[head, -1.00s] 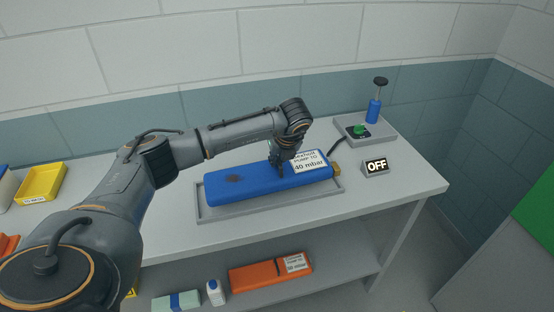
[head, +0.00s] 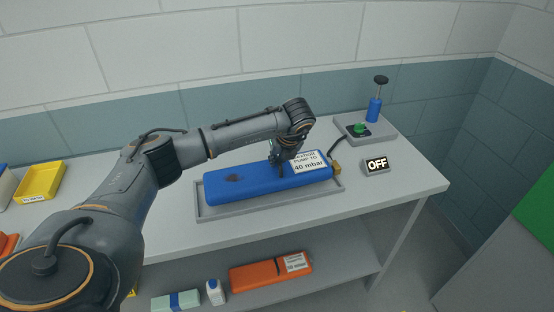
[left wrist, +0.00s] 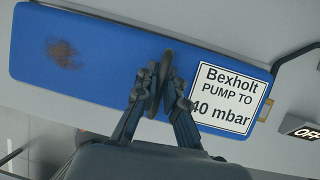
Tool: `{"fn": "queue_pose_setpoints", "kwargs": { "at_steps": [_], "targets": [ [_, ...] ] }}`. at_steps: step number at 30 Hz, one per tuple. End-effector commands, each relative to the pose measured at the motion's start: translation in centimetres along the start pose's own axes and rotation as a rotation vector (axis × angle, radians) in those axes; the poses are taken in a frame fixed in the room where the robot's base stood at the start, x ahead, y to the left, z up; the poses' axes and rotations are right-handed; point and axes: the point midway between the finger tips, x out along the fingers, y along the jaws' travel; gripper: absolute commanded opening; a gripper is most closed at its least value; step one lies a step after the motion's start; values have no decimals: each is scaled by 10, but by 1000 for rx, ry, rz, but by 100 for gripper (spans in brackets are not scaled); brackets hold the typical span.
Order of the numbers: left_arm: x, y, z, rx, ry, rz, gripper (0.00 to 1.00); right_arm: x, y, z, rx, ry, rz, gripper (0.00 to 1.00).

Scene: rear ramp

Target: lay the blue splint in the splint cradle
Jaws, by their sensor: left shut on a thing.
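The blue splint (head: 220,190) is a long pad with a dark worn patch and a white label (head: 308,161) reading "PUMP TO 40 mbar". It lies lengthwise over the shallow grey tray that looks like the splint cradle (head: 270,206), whose rim shows in front and at both ends. I cannot tell whether it rests fully on the tray floor. My left gripper (head: 278,172) is over the splint, left of the label. In the left wrist view its fingers (left wrist: 158,88) are shut on a dark handle on the splint (left wrist: 110,70). My right gripper is not in view.
An OFF sign (head: 376,166) stands right of the tray. Behind it is a grey pump base (head: 385,131) with a blue pump (head: 374,110) and dark hose. A yellow bin (head: 40,182) is at left. An orange splint (head: 262,272) lies on the lower shelf.

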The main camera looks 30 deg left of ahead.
Motion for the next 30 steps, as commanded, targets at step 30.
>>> {"fn": "queue_pose_setpoints", "kwargs": {
  "at_steps": [30],
  "targets": [
    [5,-1,-2,5,-2,5,0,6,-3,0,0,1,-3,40]
  ]
}}
